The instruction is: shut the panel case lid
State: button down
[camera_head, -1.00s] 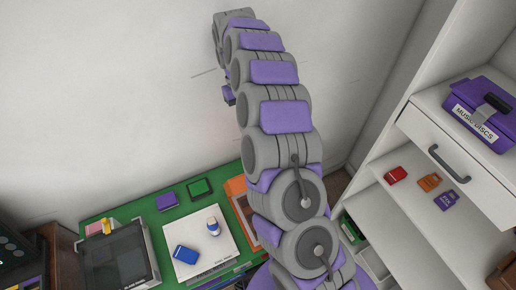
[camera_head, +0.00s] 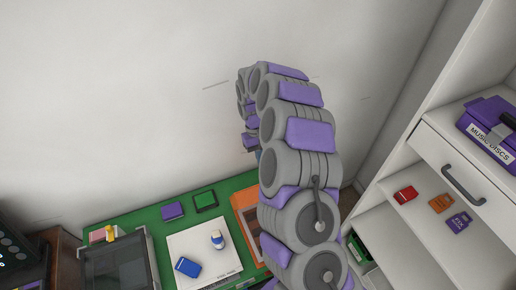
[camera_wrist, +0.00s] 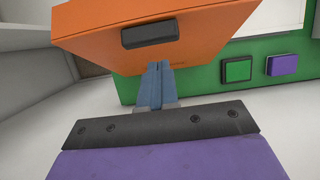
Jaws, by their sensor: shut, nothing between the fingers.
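The orange case (camera_head: 242,199) sits on the green table, partly hidden behind my arm in the head view. In the wrist view, an orange panel with a dark handle (camera_wrist: 161,34) fills the top; it looks like the case's lid, but its angle is hard to tell. My gripper (camera_wrist: 158,66) is shut and empty. Its blue-grey fingertips overlap the panel's near edge, just below the handle; I cannot tell if they touch. In the head view, my gripper's end is mostly hidden behind my arm.
On the green table (camera_head: 155,213) are a white board (camera_head: 205,245) with a blue block (camera_head: 187,267) and small bottle (camera_head: 217,239), plus green and purple squares. A framed screen (camera_head: 118,265) stands left. A white shelf unit with drawer (camera_head: 460,165) stands right; the wall is behind.

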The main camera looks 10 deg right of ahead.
jog(key=shift+s+d+f, duration=0.15)
jog(key=shift+s+f, duration=0.05)
jog(key=shift+s, duration=0.3)
jog(key=shift+s+d+f, duration=0.1)
jog(key=shift+s+f, duration=0.1)
jog(key=shift+s, duration=0.25)
jog(key=shift+s, duration=0.1)
